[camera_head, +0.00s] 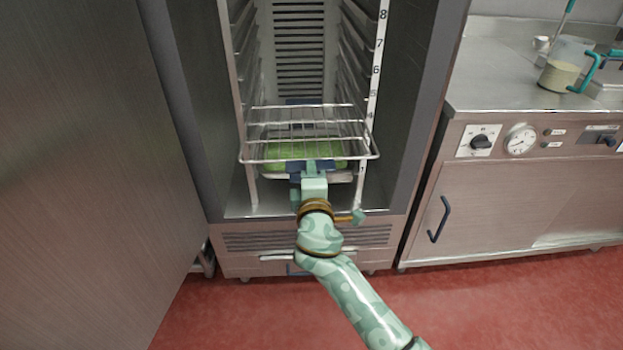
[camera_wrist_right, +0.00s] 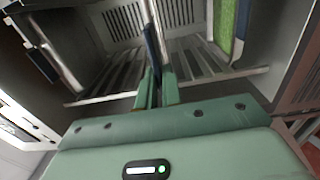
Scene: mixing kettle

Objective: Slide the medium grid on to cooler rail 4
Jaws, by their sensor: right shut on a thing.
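The wire grid (camera_head: 352,158) is a light metal rack lying roughly level between the cooler's side rails, near label 4 (camera_head: 372,115). Its front edge sticks out toward me. My right gripper (camera_head: 309,172) is at the middle of that front edge, shut on the grid beside a dark blue part. In the wrist view the shut fingers (camera_wrist_right: 157,88) meet at a thin bar with a dark blue piece. Whether the grid's sides rest on the rails cannot be told. My left gripper is not in view.
The cooler (camera_head: 420,110) stands open, with labels up to 8 on its right upright. A tray with green contents (camera_head: 300,150) shows below the grid. The open door (camera_head: 90,150) fills the left. A steel counter (camera_head: 510,90) with a jug (camera_head: 562,76) stands right.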

